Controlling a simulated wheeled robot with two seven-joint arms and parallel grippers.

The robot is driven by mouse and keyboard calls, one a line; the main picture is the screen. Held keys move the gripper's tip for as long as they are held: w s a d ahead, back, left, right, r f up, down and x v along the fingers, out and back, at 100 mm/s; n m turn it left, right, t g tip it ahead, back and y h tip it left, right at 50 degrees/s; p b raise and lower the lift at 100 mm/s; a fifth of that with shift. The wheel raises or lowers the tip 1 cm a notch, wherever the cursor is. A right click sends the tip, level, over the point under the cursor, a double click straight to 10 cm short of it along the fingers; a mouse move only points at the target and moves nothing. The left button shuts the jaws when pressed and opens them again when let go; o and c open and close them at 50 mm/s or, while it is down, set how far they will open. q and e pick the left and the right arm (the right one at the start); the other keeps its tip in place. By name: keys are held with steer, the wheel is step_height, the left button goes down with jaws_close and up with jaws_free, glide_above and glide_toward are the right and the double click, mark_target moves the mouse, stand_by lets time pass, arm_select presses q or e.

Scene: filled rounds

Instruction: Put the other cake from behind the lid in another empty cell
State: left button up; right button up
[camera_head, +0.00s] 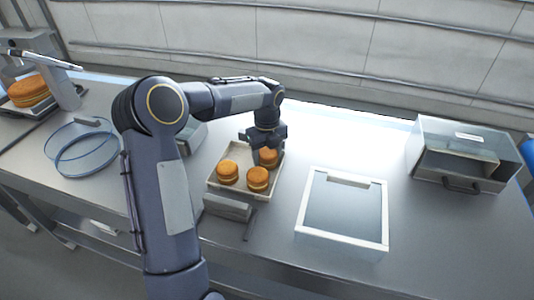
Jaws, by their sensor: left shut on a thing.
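My left gripper (264,146) points down at the far right part of a pale tray (233,189). It is shut on a small orange-brown cake (268,157), whose upper part the fingers partly cover. Whether this cake touches the tray floor I cannot tell. Two more such cakes sit in the tray, one at the left (228,172) and one at the front right (258,179). The tray's cell walls are hard to make out. A round clear lid-like piece with blue edges (70,170) lies on the table at the left. My right gripper is not in view.
A white-framed glass panel (385,215) lies right of the tray. A clear-sided box with a handle (465,160) stands at the far right. A larger layered cake (28,91) sits on a machine at the far left. My left arm hides part of the table.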

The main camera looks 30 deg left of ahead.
arm_select(q)
steer(key=shift+f, duration=0.2)
steer(key=o, duration=0.4)
steer(key=shift+r, duration=0.1)
